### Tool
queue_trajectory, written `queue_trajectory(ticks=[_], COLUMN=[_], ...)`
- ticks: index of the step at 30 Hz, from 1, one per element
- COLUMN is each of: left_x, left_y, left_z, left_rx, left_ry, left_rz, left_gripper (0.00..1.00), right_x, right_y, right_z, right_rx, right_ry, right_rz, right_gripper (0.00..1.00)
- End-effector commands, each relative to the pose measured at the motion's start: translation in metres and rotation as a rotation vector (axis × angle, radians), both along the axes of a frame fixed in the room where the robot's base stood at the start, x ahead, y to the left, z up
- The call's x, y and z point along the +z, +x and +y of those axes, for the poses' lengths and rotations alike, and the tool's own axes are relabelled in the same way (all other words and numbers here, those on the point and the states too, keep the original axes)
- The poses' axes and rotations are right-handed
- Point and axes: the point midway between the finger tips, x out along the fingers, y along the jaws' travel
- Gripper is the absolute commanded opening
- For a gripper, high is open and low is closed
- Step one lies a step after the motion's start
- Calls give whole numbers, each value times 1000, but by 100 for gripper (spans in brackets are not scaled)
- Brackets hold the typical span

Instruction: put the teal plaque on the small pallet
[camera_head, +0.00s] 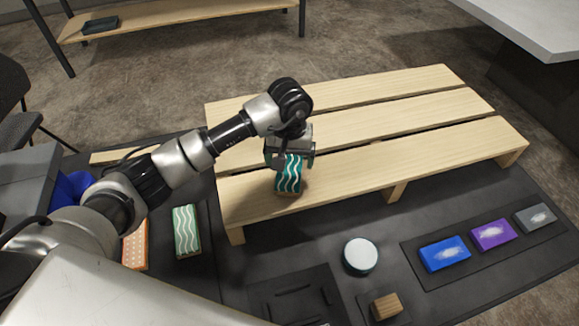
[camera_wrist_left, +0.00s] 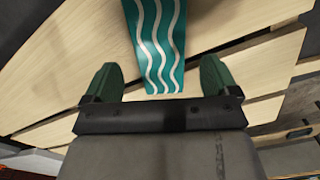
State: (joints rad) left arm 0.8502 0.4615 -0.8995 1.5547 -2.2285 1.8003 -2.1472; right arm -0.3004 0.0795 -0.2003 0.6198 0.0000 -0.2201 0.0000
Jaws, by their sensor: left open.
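The teal plaque (camera_head: 288,179), with white wavy lines, appears to lie on the front slat of the small wooden pallet (camera_head: 420,150), near its left end. My left gripper (camera_head: 290,158) is open right at the plaque's far end, its body hiding that part. In the left wrist view the open fingers (camera_wrist_left: 158,82) stand on either side of the plaque (camera_wrist_left: 157,40), with gaps to it, and pallet slats (camera_wrist_left: 250,65) show around. My right gripper is not in view.
A lighter green wavy plaque (camera_head: 187,231) and an orange one (camera_head: 135,247) lie left of the pallet. In front are a round white-topped object (camera_head: 360,256), a wooden block (camera_head: 386,306), and blue (camera_head: 444,254), purple (camera_head: 493,235) and grey (camera_head: 535,218) blocks. Most of the pallet top is clear.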

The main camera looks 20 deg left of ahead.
Motion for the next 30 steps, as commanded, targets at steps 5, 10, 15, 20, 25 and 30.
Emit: queue_trajectory(ticks=[5,10,15,20,25,30], left_x=[39,68,81,83,83,82], left_y=[1,1,0,0,0,0], left_z=[1,0,0,0,0,0], left_rx=[-1,0,0,0,0,0], left_ry=[1,2,1,1,1,1], left_rz=[-7,-5,-1,1,0,0], left_gripper=[89,89,89,89,89,89], right_x=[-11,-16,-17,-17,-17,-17], right_y=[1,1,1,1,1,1], right_z=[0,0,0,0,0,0], right_rx=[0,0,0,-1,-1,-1], right_ry=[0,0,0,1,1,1], right_rz=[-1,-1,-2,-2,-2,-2], right_gripper=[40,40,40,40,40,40])
